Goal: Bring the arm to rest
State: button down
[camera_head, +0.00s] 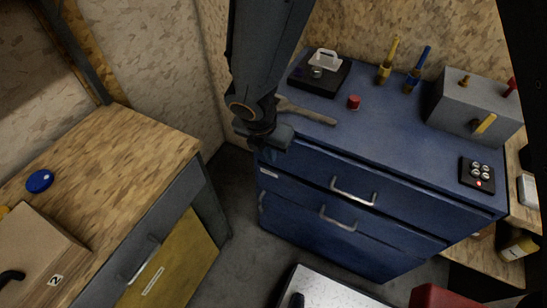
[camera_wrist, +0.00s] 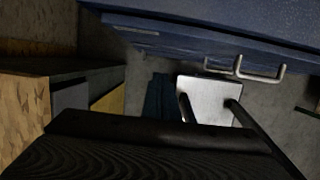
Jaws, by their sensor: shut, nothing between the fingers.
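My arm hangs down from the top of the head view, with its dark wrist end beside the left front corner of the blue drawer cabinet (camera_head: 400,145). My gripper (camera_wrist: 208,108) shows in the wrist view as two dark fingers over the floor in front of the cabinet, with nothing held. In the head view the fingers are hard to make out behind the wrist. The blue cabinet front with a metal handle (camera_wrist: 258,70) crosses the top of the wrist view.
On the cabinet stand a black box with a white handle (camera_head: 322,75), a red cap (camera_head: 354,102), a wooden-handled tool (camera_head: 308,113), a grey box (camera_head: 470,106) and a button panel (camera_head: 477,173). A wooden workbench (camera_head: 110,150) stands left. Dark floor (camera_head: 235,240) lies between.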

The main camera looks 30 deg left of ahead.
jog(key=shift+v, duration=1.55)
jog(key=shift+d, duration=0.1)
jog(key=w+d+r+m, duration=0.1)
jog(key=w+d+m, duration=0.2)
jog(key=d+m, duration=0.2)
jog(key=w+d+r+m, duration=0.2)
jog(key=d+m, duration=0.3)
jog(key=d, duration=0.3)
jog(key=w+d+r+m+b, duration=0.1)
jog(key=w+d+m, duration=0.3)
jog(key=d+m, duration=0.2)
jog(key=shift+d+r+g+h, duration=0.3)
jog(key=shift+d+g, duration=0.1)
jog(key=shift+d, duration=0.25)
jog(key=s+d+r+m, duration=0.1)
jog(key=s+d+m, duration=0.1)
jog(key=d+m, duration=0.8)
jog(key=s+d+r+m+b, duration=0.1)
jog(key=d+r+m, duration=0.1)
jog(key=d+m, duration=0.8)
jog(key=shift+s+d+g, duration=0.3)
jog(key=shift+s+d, duration=0.05)
jog(key=shift+s, duration=0.05)
